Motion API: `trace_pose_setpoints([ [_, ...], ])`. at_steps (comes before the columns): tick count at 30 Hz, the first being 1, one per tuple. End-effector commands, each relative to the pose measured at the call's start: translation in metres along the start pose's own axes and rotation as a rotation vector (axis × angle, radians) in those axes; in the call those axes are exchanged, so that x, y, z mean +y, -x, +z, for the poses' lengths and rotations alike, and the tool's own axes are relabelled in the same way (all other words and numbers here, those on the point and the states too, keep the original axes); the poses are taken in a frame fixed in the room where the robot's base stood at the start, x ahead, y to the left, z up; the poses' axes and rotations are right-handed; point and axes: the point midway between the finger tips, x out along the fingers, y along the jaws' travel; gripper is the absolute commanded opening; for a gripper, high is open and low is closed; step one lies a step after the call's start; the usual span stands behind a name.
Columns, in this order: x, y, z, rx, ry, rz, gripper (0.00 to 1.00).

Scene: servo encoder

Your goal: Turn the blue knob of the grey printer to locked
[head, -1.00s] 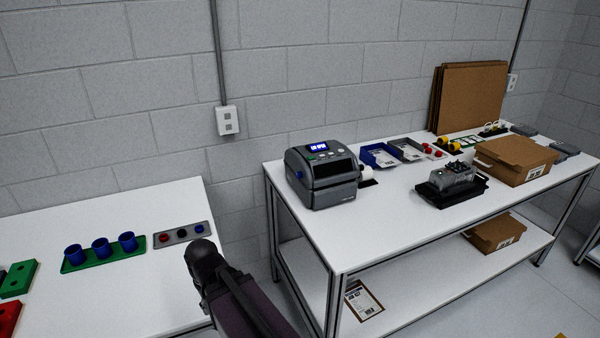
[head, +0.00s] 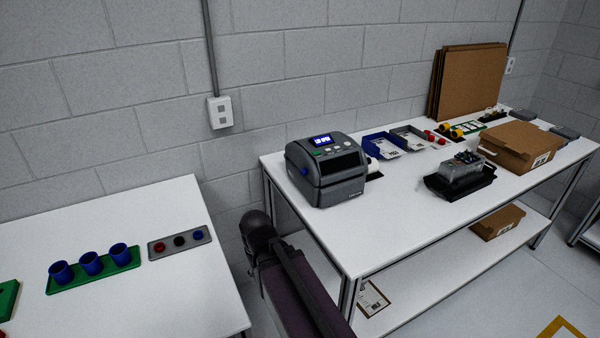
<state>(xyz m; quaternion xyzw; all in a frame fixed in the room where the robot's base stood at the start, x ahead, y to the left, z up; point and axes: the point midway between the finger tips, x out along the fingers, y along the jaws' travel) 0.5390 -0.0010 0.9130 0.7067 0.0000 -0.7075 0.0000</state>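The grey printer (head: 330,180) stands at the left end of the right-hand white table in the head view. Its small screen (head: 321,140) is lit blue, with text too small to read. The blue knob (head: 304,172) is on the printer's left side, near the front; its setting is too small to tell. My arm rises from the bottom of the view, left of the printer table. My gripper's fingers cannot be made out, so I cannot tell whether it is open or shut.
The printer table (head: 400,215) also holds blue and grey bins, a black device (head: 460,180) and a cardboard box (head: 519,147). On the left table (head: 150,290) are a green tray with blue cups and a grey button panel (head: 180,243). A floor gap separates the tables.

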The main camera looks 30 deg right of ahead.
Motion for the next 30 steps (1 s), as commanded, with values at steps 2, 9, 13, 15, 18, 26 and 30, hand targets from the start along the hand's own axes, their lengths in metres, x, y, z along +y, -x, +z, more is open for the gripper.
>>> trace_pose_setpoints([
  [2, 0.000, 0.000, 0.000, 0.000, 0.000, 0.000, 0.57],
  [9, 0.000, 0.000, 0.000, 0.000, 0.000, 0.000, 0.72],
  [13, 0.002, -0.001, -0.003, -0.001, -0.010, 0.013, 0.72],
  [15, 0.005, -0.003, -0.007, -0.003, -0.026, 0.034, 0.72],
  [18, 0.013, -0.006, -0.017, -0.004, -0.074, 0.087, 0.72],
  [26, 0.049, -0.011, -0.064, 0.028, -0.287, 0.356, 0.72],
  [30, 0.070, -0.005, -0.097, 0.096, -0.438, 0.545, 0.72],
])
